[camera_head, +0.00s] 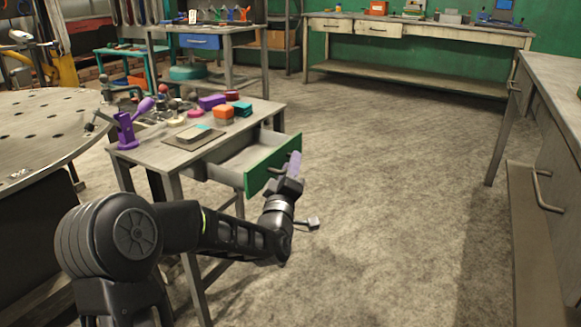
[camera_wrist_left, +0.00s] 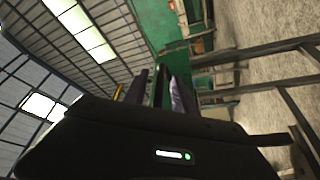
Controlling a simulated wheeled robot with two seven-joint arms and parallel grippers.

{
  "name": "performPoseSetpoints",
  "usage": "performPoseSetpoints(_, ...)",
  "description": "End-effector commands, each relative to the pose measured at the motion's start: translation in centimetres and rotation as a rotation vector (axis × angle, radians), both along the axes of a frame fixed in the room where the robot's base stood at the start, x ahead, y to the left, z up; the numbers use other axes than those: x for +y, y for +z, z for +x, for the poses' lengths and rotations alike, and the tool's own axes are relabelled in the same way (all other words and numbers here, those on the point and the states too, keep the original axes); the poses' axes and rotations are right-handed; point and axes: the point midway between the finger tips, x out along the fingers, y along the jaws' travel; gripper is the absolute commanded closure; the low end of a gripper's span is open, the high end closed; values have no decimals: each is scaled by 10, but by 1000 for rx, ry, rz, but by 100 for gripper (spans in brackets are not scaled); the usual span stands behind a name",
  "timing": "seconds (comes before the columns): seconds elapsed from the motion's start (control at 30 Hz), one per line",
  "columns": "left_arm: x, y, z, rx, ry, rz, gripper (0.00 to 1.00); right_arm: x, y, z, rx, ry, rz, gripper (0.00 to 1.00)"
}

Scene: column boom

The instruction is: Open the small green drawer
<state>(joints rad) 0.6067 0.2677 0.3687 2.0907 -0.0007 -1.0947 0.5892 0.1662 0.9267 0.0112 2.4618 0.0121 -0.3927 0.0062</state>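The small green drawer (camera_head: 259,169) stands pulled out of the small grey table (camera_head: 256,116), and its pale inside shows. A dark handle (camera_head: 280,168) is on its green front. My left gripper (camera_head: 294,164) is just right of the drawer front, beside the handle, with its fingers pointing up. In the left wrist view the fingers (camera_wrist_left: 162,88) stand apart with green showing between them. I cannot tell whether they touch the handle. My right gripper is out of view.
A round perforated table (camera_head: 40,108) stands left. A workbench with a handled drawer (camera_head: 560,160) stands right. The floor between is clear.

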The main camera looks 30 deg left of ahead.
Motion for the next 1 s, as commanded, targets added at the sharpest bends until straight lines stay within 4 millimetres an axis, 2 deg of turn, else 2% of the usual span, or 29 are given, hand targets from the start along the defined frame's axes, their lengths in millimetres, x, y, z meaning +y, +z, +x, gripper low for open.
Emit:
performPoseSetpoints(0.23, 0, 0, -1, 0, 0, 0, 68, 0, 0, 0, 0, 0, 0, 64)
performPoseSetpoints(0.37, -3, -1, -8, 2, -1, 0, 68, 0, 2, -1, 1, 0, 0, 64)
performPoseSetpoints(0.73, -24, -13, -59, 2, -1, 0, 68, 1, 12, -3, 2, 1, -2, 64)
performPoseSetpoints(1.0, -28, -16, -71, 0, 0, 0, 68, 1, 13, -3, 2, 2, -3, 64)
